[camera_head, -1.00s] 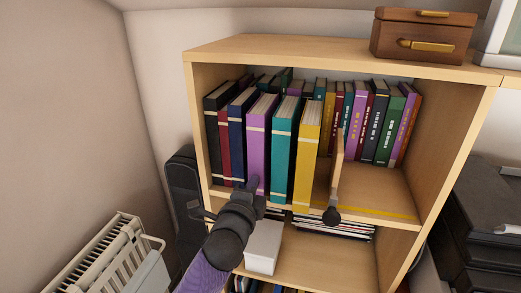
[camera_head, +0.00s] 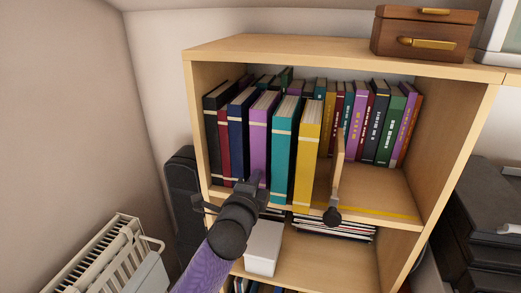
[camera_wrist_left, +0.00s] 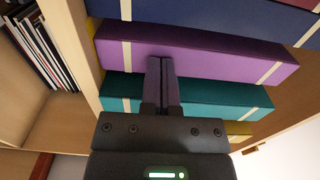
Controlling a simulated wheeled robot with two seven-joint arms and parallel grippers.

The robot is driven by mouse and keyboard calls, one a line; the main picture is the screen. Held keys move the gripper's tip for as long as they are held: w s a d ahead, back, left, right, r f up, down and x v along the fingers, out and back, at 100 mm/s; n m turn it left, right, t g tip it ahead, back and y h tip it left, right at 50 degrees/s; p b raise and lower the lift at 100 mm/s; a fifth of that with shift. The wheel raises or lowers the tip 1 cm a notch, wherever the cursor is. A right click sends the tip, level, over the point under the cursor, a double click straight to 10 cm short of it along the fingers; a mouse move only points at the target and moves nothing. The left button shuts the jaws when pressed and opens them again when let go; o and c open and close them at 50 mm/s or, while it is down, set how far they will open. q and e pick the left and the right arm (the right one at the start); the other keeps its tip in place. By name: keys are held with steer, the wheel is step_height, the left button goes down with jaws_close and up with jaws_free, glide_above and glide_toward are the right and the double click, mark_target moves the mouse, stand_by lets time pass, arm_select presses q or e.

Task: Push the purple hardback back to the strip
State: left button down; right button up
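The purple hardback (camera_head: 259,135) stands upright in the upper shelf bay, between a navy book (camera_head: 237,135) and a teal book (camera_head: 281,150). Its spine (camera_wrist_left: 215,55) fills the middle of the left wrist view. My left gripper (camera_head: 250,182) is at the lower part of this spine. Its fingers (camera_wrist_left: 162,75) are closed together with nothing between them, and their tips appear to touch the spine. The gripper hides the book's foot in the head view. A yellow strip (camera_head: 375,213) shows along the shelf's front right; its left part is hidden. My right gripper is not in view.
A white box (camera_head: 263,247) and a magazine stack (camera_head: 333,227) sit below. The shelf's front right is clear.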

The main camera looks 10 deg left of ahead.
arm_select(q)
steer(key=s+p, duration=0.4)
steer(key=s, duration=0.3)
stand_by(0.5)
steer(key=shift+a, duration=0.1)
